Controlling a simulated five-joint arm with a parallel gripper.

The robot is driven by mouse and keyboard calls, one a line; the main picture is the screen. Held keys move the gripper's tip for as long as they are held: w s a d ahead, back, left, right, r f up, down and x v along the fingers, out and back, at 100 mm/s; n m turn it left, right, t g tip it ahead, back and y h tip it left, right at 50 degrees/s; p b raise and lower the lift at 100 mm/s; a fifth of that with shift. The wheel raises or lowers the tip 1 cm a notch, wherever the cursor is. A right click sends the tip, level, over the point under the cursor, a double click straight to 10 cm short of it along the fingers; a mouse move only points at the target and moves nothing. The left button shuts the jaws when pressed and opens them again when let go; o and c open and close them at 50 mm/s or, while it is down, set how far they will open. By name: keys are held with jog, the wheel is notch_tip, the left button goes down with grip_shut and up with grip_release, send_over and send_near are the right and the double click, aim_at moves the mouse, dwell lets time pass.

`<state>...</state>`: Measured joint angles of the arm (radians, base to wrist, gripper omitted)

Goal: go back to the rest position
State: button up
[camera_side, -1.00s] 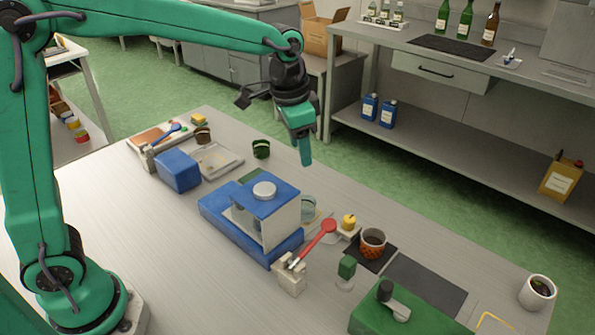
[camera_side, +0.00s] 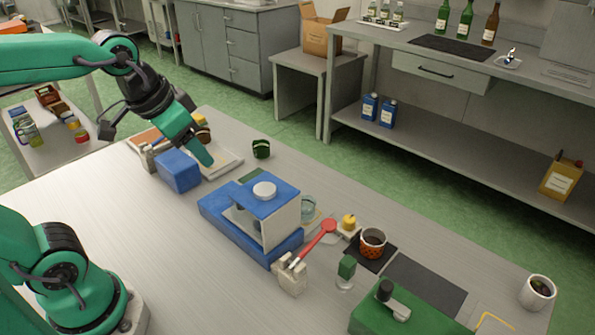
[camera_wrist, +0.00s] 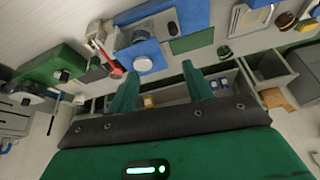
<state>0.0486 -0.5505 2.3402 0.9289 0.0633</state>
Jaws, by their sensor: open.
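My gripper (camera_side: 206,160) is open and empty in the side view, in the air with its fingertips near the blue box (camera_side: 178,170) and the pale tray (camera_side: 218,160) at the table's far left. I cannot tell its exact height over them. In the wrist view both green fingers of my gripper (camera_wrist: 160,82) stand apart with nothing between them. The blue and white device (camera_side: 268,205) with a round silver top stands to the right of my gripper. It also shows near the top of the wrist view (camera_wrist: 140,52).
A red spoon (camera_side: 318,236) leans on a pale holder (camera_side: 290,275). A green machine (camera_side: 400,315) is at the front. The table's left front (camera_side: 130,235) is bare.

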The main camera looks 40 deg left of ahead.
jog(key=shift+n+t, duration=0.4)
jog(key=shift+n, duration=0.2)
jog(key=s, duration=0.1)
jog(key=s+a+f, duration=0.1)
jog(key=s, duration=0.2)
jog(key=shift+s+a+f, duration=0.15)
jog(key=shift+f, duration=0.2)
